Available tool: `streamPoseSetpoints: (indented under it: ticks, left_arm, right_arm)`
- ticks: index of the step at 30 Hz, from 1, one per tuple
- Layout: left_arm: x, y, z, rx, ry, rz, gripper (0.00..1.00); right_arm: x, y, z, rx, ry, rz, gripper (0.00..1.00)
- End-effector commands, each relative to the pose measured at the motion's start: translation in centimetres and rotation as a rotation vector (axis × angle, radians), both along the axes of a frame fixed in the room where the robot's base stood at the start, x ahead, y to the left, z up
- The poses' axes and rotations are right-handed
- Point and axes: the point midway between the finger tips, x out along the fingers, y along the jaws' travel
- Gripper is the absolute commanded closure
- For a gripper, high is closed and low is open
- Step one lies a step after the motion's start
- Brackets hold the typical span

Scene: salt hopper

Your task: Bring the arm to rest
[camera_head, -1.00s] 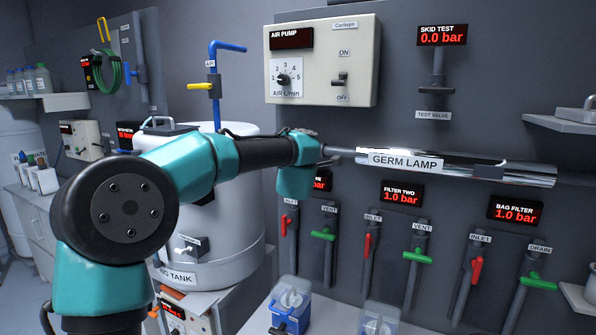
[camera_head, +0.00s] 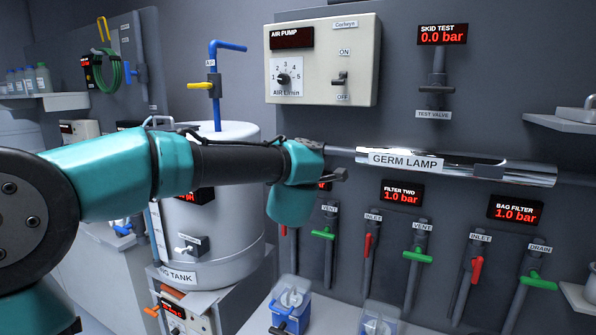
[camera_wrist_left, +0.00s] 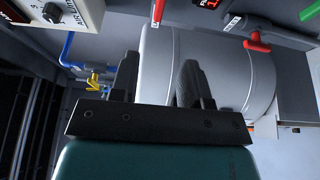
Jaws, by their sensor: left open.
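My left arm comes in from the left in the head view, across the front of the white tank (camera_head: 225,245). My left gripper (camera_head: 335,175) is at its far end, small and partly hidden behind my teal wrist, in front of the wall panel below the germ lamp (camera_head: 410,161). In the left wrist view, my left gripper (camera_wrist_left: 160,80) shows two dark fingers apart with nothing between them. The grey tank (camera_wrist_left: 205,70) is behind them there. My right gripper is in neither view.
The air pump box (camera_head: 322,60) is on the wall above. Red and green valve handles are below the lamp, including a green vent handle (camera_head: 323,235). Blue-based units (camera_head: 290,305) stand on the white bench.

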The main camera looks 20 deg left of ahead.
Motion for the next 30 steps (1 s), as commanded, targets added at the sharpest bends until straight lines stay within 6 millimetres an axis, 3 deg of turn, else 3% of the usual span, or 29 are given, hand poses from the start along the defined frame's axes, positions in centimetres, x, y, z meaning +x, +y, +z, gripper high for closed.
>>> streamPoseSetpoints:
  ticks: [8,11,14,17,22,26,30]
  left_arm:
    - [0.1,0.0,-0.2,0.004,0.004,-0.002,0.57]
    - [0.5,-0.2,-1.5,0.029,0.026,-0.012,0.57]
    - [1.4,-0.5,-4.4,0.087,0.077,-0.037,0.57]
    - [2.4,-0.9,-9.1,0.173,0.157,-0.079,0.57]
    - [3.3,-1.5,-19.0,0.343,0.329,-0.193,0.57]
    - [2.7,-1.7,-26.7,0.457,0.462,-0.298,0.57]
    - [0.9,-2.0,-34.9,0.562,0.604,-0.431,0.57]
  right_arm:
    - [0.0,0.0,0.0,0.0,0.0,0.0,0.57]
    - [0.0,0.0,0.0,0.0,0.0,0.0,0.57]
    - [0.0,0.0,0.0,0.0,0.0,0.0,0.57]
    - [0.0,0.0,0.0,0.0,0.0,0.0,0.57]
    - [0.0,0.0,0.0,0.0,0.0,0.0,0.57]
    - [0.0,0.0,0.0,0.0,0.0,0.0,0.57]
    - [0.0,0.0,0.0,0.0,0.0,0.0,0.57]
